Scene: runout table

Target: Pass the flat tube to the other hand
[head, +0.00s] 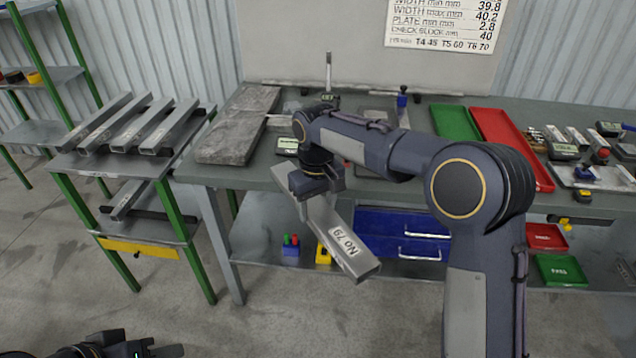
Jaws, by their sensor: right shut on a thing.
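The flat tube (343,244) is a grey metal rectangular bar with a white label reading "No 79". It hangs in front of the table edge, slanting down to the right toward me. My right gripper (318,188) is shut on it near its upper part and hides some of it there. The tube's near end is free and clear of the table. My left gripper (160,349) shows only in part at the bottom left edge, well away from the tube; its jaw gap is not clear.
The runout table (215,172) carries a dark stone plate (238,125), a green tray (455,122) and a red tray (505,135). A rack (75,165) with several similar tubes stands at left. Blue drawers (405,222) sit under the table. The floor between my arms is clear.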

